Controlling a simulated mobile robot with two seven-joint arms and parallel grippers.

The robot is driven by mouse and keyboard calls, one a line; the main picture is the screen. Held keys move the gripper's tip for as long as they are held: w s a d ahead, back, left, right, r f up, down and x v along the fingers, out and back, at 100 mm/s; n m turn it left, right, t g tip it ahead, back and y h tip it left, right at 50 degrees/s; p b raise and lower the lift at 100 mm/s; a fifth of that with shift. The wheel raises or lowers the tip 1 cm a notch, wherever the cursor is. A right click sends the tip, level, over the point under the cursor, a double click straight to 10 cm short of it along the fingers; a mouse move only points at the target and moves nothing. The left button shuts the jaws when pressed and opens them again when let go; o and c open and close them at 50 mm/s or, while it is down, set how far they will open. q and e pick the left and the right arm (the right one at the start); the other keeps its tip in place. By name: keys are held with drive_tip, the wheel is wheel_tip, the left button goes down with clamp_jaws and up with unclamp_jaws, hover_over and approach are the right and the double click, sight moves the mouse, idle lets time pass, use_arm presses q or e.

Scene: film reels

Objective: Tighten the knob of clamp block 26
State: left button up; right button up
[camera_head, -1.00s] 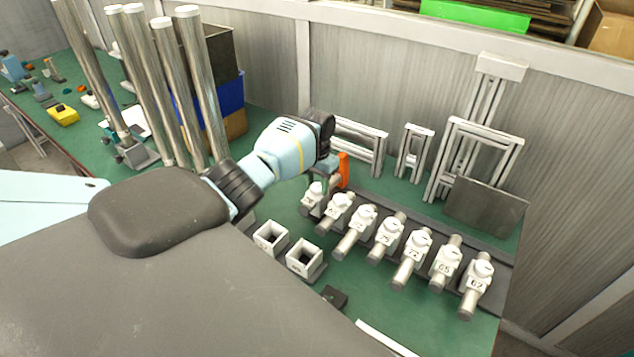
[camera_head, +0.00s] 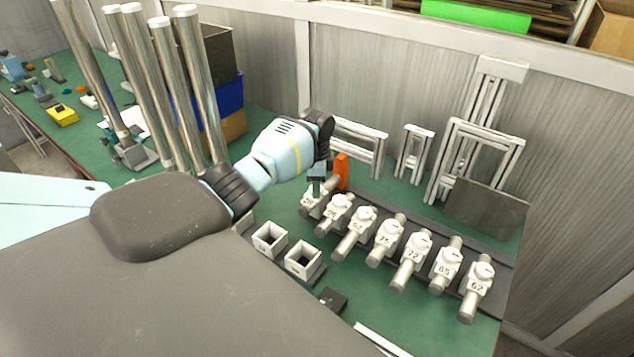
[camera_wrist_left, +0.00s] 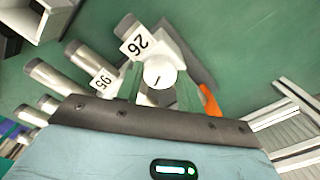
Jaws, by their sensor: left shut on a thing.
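Clamp block 26 (camera_wrist_left: 135,42) is a white block on a grey rod, with its number label in clear sight in the left wrist view. In the head view clamp block 26 (camera_head: 309,203) is the leftmost of the row. Its round white knob (camera_wrist_left: 158,73), with a dark line on its face, lies between the two fingers of my left gripper (camera_wrist_left: 160,84). The left gripper is shut on the knob. In the head view the left gripper (camera_head: 317,186) points down on the block and hides the knob. My right gripper is not in view.
Clamp block 95 (camera_wrist_left: 103,80) stands close beside block 26, with several more blocks along the dark rail. An orange upright piece (camera_head: 341,172) stands just behind the gripper. Two square white sockets (camera_head: 269,239) stand in front. Metal frames (camera_head: 414,153) stand by the wall.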

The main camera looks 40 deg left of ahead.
use_arm(q)
drive_tip(key=shift+m, duration=2.3)
drive_tip(key=o, duration=1)
wheel_tip(320, 180, up, 8)
drive_tip(key=shift+f, duration=0.1)
